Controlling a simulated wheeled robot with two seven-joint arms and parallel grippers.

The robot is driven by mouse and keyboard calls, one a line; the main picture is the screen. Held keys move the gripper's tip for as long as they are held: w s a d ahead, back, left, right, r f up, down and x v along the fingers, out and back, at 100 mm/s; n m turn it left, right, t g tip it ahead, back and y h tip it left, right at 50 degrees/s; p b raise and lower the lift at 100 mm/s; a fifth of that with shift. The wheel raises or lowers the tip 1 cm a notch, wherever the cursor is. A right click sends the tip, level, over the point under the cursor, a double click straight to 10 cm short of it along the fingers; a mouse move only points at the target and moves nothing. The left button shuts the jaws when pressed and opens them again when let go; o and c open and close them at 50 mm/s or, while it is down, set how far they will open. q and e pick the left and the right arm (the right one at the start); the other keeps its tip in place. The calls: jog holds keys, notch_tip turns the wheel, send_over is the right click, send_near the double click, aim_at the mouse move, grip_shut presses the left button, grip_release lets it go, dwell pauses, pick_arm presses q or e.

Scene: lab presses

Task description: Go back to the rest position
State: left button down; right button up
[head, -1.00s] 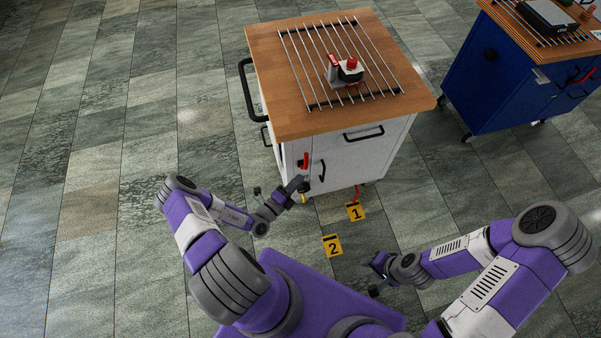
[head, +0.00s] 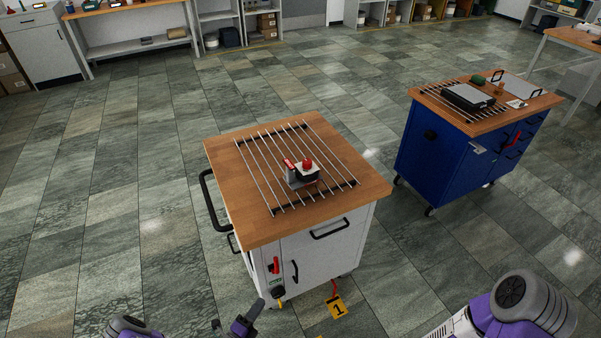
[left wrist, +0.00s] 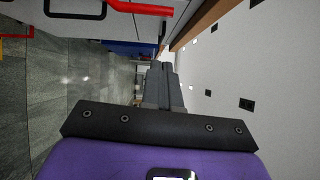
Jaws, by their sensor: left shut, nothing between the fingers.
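My left gripper (head: 257,308) is low in the head view, just below and left of the white cart's front corner. In the left wrist view its fingers (left wrist: 162,72) are together with nothing between them. A red handle (head: 274,265) is on the cart's front, above and apart from the gripper; a red bar (left wrist: 154,10) shows at the top of the left wrist view. My right arm shows only as an elbow at the lower right of the head view; its gripper is out of frame.
The white cart (head: 300,262) has a wooden top with a rod rack and a small red-knobbed device (head: 303,172). A blue cart (head: 440,165) stands at the right. Floor at left is clear.

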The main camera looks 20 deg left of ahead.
pick_arm(q)
jog(key=s+d+r+m+g+h, duration=0.1)
jog(key=s+d+m+g+h, duration=0.35)
jog(key=d+m+g, duration=0.4)
jog(key=s+d+r+m+g+h, duration=0.2)
jog(key=s+d+m+g+h, duration=0.3)
jog(key=d+m, duration=0.55)
jog(key=s+a+f+m+g+y, duration=0.1)
jog(key=s+m+g+y, duration=0.25)
jog(key=m, duration=0.65)
jog(key=s+a+f+m+g+y, duration=0.2)
jog(key=m+g+y, duration=0.2)
jog(key=m, duration=0.6)
jog(key=w+r+m+t+y, duration=0.2)
jog(key=w+m, duration=0.3)
jog(key=m, duration=0.3)
jog(key=shift+w+d+r+m+t, duration=0.35)
jog(key=shift+r+t, duration=0.2)
jog(key=shift+t, duration=0.25)
